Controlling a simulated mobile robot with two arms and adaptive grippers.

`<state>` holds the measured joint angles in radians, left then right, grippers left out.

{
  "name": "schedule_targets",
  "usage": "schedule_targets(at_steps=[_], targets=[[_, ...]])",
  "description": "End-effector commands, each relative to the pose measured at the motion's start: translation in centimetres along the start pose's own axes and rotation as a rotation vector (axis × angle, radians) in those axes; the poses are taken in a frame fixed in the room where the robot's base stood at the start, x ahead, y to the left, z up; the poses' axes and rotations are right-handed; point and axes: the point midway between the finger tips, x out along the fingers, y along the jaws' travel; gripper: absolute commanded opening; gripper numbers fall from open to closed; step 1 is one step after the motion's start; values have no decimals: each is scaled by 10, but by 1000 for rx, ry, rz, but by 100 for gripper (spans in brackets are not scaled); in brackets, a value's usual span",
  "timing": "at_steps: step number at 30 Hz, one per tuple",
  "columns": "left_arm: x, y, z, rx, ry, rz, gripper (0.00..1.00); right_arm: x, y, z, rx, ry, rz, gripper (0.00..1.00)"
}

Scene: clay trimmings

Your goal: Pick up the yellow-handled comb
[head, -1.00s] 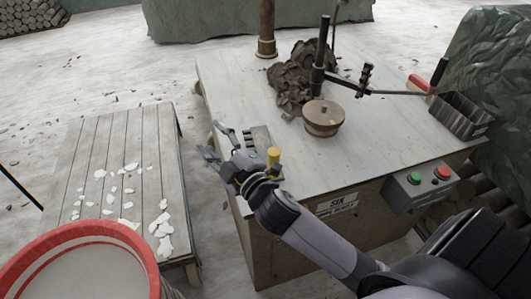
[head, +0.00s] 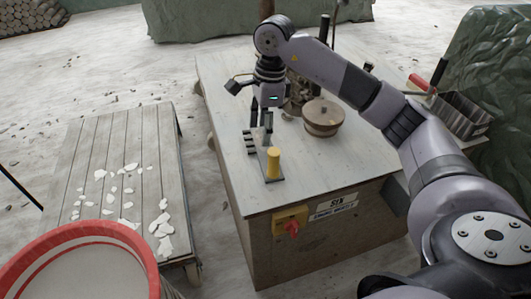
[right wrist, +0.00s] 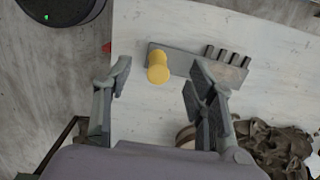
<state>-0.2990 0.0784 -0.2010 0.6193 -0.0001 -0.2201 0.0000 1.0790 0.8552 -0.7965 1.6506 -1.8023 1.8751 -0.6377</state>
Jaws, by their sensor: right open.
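The comb is a flat grey metal plate with short teeth at one end and an upright yellow handle (head: 273,162). It lies near the left front part of the pale worktable (head: 320,168). My right gripper (head: 261,120) points down over the table just behind the handle, open. In the right wrist view the yellow handle (right wrist: 157,68) and part of the plate lie in the gap ahead of the two spread fingers (right wrist: 160,88); nothing is between them in contact that I can see. My left gripper is not in view.
A lidded round pot (head: 323,117) and brown clay trimmings (right wrist: 275,145) are on the table near the gripper. A yellow box with a red knob (head: 290,222) is on the table's front. A slatted cart (head: 110,165) with white shards and a red-rimmed bucket (head: 75,240) are left.

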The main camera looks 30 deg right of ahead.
Motion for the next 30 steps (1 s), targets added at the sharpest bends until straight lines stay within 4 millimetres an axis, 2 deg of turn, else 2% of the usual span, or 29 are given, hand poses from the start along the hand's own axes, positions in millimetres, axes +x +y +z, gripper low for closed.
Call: schedule_targets(at_steps=[1,5,8,18,21,30], targets=[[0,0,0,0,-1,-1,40,-8,-4,-14,13,51,-5,51],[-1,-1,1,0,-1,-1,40,-10,-5,-34,30,117,-3,51],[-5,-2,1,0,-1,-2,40,4,-5,-37,31,123,0,51],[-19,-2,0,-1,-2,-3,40,77,-4,-44,29,119,1,51],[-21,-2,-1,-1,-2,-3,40,92,-5,-45,30,118,0,51],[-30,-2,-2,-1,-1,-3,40,115,-5,-46,28,116,0,51]])
